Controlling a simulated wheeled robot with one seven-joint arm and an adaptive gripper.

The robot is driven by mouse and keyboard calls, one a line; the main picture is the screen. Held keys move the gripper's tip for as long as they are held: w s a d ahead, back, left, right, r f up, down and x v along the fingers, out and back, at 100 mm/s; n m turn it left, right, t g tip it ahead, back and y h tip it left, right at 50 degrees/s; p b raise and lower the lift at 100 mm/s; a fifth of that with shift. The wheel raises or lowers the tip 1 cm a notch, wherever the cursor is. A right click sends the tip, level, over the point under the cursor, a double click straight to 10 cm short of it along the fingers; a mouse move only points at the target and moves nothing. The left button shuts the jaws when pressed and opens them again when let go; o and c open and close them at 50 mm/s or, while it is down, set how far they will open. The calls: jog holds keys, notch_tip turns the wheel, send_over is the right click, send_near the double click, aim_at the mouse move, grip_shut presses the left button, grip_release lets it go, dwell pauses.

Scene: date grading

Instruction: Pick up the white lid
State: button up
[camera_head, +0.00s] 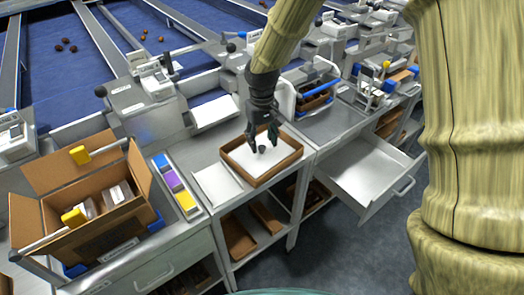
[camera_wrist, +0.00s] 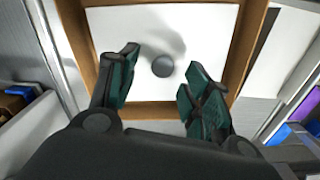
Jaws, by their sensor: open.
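The white lid (camera_head: 244,161) is a flat square panel inside a shallow brown tray (camera_head: 263,181) on the metal bench. A small dark grey round knob (camera_wrist: 162,67) stands at its middle. The lid also fills most of the tray in the wrist view (camera_wrist: 208,35). My gripper (camera_head: 262,140) points down over the tray, its fingers spread and empty. In the wrist view the knob shows in the gap between the two fingertips (camera_wrist: 157,76). I cannot tell how far the tips are above the lid. The gripper hides part of the lid's far side.
Left of the tray lies a white flat panel (camera_head: 217,186), then blue, purple and yellow blocks (camera_head: 174,184). An open cardboard box (camera_head: 105,232) stands further left. An open drawer (camera_head: 362,165) sticks out at the right. Brown trays (camera_head: 238,238) sit on the shelf below.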

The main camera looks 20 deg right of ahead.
aim_at(261, 146)
jog(key=shift+f, duration=1.4)
jog(key=shift+a, duration=0.1)
jog(key=shift+c, duration=0.2)
jog(key=c, duration=0.9)
jog(key=shift+c, duration=0.2)
notch_tip(261, 146, up, 14)
jog(key=p, duration=0.3)
